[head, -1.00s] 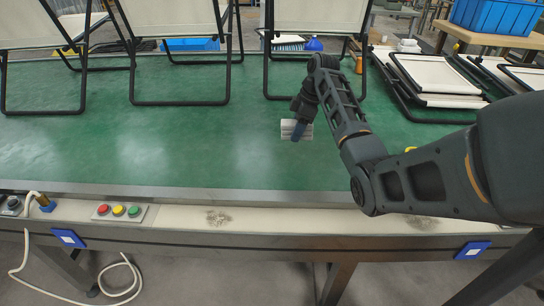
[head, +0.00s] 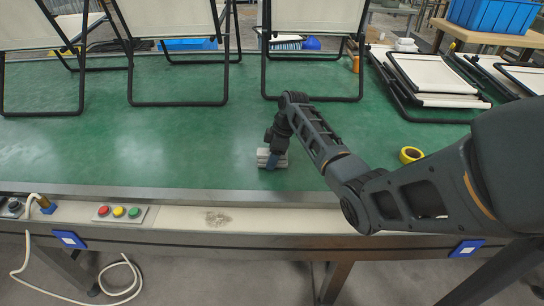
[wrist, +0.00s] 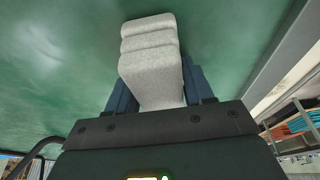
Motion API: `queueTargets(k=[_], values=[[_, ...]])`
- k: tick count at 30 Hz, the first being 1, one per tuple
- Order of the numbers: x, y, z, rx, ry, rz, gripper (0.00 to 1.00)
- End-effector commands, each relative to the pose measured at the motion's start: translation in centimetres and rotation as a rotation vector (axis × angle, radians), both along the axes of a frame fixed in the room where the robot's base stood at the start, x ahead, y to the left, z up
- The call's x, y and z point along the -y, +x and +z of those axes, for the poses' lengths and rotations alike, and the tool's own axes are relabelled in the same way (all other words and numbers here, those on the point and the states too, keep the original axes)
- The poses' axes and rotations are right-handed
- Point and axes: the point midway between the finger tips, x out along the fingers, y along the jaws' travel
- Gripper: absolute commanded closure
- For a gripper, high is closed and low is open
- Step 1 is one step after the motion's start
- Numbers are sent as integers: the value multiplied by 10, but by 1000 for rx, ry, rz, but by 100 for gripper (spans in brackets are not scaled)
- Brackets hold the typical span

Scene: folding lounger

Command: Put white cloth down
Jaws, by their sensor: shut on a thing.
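The white cloth (head: 280,161) is a folded, light grey-white stack at the end of my arm, over the green table. My gripper (head: 272,161) is shut on it. In the wrist view the cloth (wrist: 151,65) shows its folded layers and sticks out beyond my gripper (wrist: 160,92), with a blue finger on each side of it. Green table surface lies behind the cloth; I cannot tell whether the cloth touches it.
The green table (head: 150,145) is clear left of my gripper. A yellow tape roll (head: 411,155) lies to the right. Folding lounger frames (head: 178,50) stand along the back; folded ones (head: 435,75) lie at back right. Buttons (head: 118,212) sit on the front edge.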

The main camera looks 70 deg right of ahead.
Motion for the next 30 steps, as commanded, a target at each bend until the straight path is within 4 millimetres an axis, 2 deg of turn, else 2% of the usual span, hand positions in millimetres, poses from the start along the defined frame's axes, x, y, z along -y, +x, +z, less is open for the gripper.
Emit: queueTargets(k=[7, 8, 15, 23, 26, 30], values=[[0, 0, -3, 0, 0, 0, 73], [0, 0, -3, 0, 0, 0, 47], [0, 0, -3, 0, 1, 0, 24], [0, 0, -2, 0, 1, 0, 23], [0, -1, 4, 1, 0, 0, 23], [3, -6, 23, 3, -2, 0, 23]])
